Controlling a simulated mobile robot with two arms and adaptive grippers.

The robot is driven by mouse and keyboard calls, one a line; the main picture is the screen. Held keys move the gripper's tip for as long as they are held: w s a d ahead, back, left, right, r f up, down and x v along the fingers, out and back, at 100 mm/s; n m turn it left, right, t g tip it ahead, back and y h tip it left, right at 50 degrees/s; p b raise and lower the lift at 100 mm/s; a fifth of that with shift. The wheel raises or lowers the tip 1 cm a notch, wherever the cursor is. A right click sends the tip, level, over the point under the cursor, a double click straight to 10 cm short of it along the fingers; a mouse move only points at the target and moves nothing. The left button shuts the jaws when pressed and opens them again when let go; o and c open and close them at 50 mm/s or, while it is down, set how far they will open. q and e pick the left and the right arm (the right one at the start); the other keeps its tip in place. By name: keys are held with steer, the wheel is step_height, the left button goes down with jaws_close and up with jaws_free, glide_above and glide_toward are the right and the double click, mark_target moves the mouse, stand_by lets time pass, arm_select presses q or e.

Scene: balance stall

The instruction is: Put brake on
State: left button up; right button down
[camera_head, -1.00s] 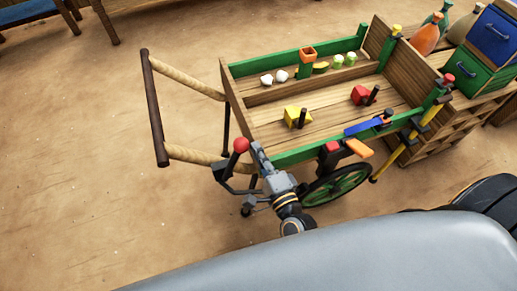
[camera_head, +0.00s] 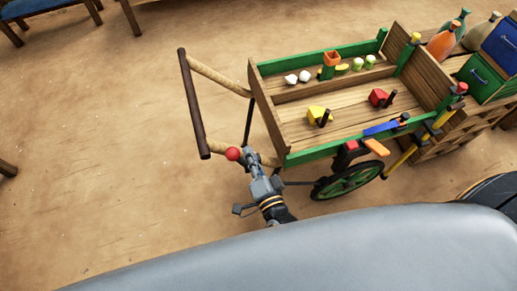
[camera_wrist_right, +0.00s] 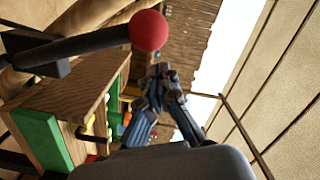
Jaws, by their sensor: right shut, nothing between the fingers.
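The brake lever's red ball knob (camera_head: 232,154) shows at the near left corner of the wooden cart (camera_head: 330,117), close to the near handle shaft. My right gripper (camera_head: 249,157) is shut and empty, with its fingertips just right of the knob. In the right wrist view the knob (camera_wrist_right: 148,30) sits on a dark lever arm (camera_wrist_right: 85,47), beyond the shut fingertips (camera_wrist_right: 160,70). I cannot tell whether fingers and knob touch. The lower part of the lever is partly hidden behind my gripper in the head view. My left gripper is not in view.
The cart's dark handle bar (camera_head: 193,105) stands to the left of the lever. A green-spoked wheel (camera_head: 347,181) is right of my gripper. Yellow and red blocks lie in the cart bed. The sandy ground (camera_head: 90,150) at the left is mostly free.

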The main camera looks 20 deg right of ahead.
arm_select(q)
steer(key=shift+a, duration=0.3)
arm_select(e)
steer(key=shift+a+f, duration=0.15)
steer(key=shift+a, duration=0.75)
steer(key=shift+s, duration=0.1)
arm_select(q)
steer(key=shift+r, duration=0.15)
